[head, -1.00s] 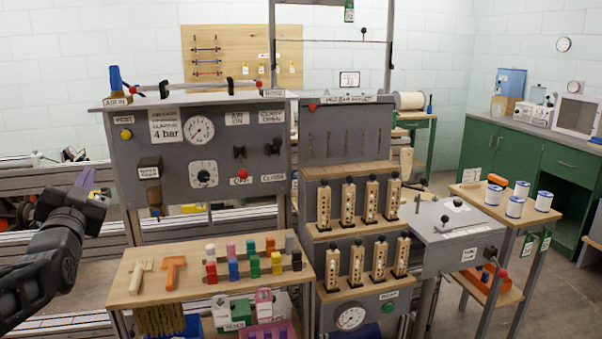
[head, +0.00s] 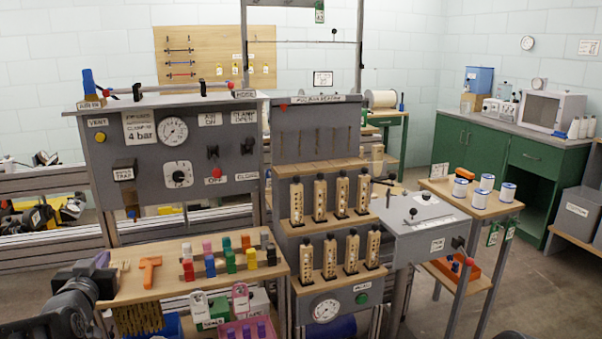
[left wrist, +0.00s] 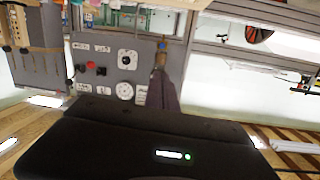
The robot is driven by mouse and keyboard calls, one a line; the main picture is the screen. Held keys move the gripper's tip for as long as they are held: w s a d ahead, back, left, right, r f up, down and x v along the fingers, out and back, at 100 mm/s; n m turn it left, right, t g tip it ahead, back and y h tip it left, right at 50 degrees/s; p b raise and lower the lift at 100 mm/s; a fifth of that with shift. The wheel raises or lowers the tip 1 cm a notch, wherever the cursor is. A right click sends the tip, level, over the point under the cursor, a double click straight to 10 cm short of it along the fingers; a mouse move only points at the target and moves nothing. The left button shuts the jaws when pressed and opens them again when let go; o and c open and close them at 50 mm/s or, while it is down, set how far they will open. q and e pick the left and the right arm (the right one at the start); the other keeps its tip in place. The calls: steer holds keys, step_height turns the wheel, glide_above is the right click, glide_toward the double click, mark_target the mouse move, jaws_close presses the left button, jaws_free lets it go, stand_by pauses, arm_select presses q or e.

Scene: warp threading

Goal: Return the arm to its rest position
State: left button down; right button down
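My left arm comes in at the lower left of the head view. Its gripper (head: 103,260) is at the left end of the wooden block shelf (head: 150,292), overlapping it in the picture. A purple-grey fingertip shows, and no held object can be made out. In the left wrist view a single purplish finger (left wrist: 165,93) shows past the dark gripper body, in front of the grey panel (left wrist: 108,58). The gap between the fingers is hidden. My right gripper is in neither view.
The gauge panel (head: 200,130) stands behind the shelf, which carries several coloured blocks and an orange T-shaped tool (head: 149,268). Racks of wooden pieces (head: 330,200) are in the middle. A side table (head: 470,205) with spools stands right. Open floor shows at the lower right.

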arm_select(q)
steer(key=s+d+f+n+g+h+p, duration=0.1)
steer(key=d+f+g+h, duration=0.1)
steer(key=d+f, duration=0.5)
steer(key=s+d+f+g+h+p, duration=0.1)
steer(key=d+f+g, duration=0.15)
steer(key=f, duration=0.85)
steer(key=s+d+f+g+h+p, duration=0.3)
steer(key=s+d+f+g, duration=0.1)
steer(key=s+d+f, duration=0.8)
steer(key=s+d+f+g+h+p, duration=0.1)
steer(key=s+d+f+g+p, duration=0.1)
steer(key=s+d, duration=0.5)
steer(key=s+d+f+m+g+h+p, duration=0.1)
steer(key=s+d+f+g, duration=0.3)
steer(key=s, duration=1)
steer(key=d+f+p, duration=0.1)
steer(key=d+f, duration=0.2)
steer(key=d, duration=0.1)
steer(key=shift+s+f+g, duration=0.15)
steer(key=shift+s+g, duration=0.1)
steer(key=shift+g, duration=0.1)
steer(key=c, duration=2.1)
jaws_free()
steer(key=shift+c, duration=0.2)
